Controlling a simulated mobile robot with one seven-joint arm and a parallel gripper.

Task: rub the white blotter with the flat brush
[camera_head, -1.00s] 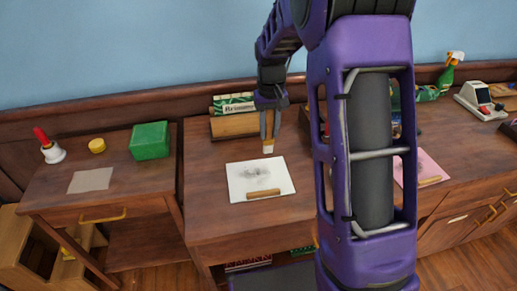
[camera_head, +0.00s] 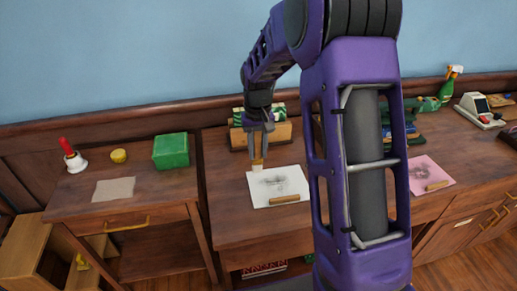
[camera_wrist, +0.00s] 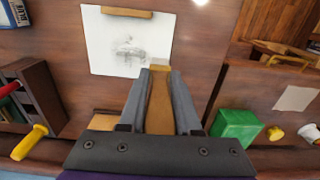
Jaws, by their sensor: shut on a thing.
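The white blotter (camera_head: 262,195) lies flat on the middle desk, with a grey smudge on it and a wooden strip along its front edge. It also shows in the wrist view (camera_wrist: 103,52). My gripper (camera_head: 259,154) is shut on the flat brush (camera_wrist: 160,108), which has a wooden handle and a short pale tip. The brush points down, and its tip (camera_head: 257,167) is at the blotter's back left corner. I cannot tell whether the tip touches the paper. My fingers hide the sides of the handle.
A wooden holder (camera_head: 283,134) stands behind the blotter. On the left desk are a beige sheet (camera_head: 113,190), a green box (camera_head: 171,151), a yellow object (camera_head: 118,156) and a red-handled bell (camera_head: 74,162). A pink sheet (camera_head: 440,168) lies to the right, beyond my arm.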

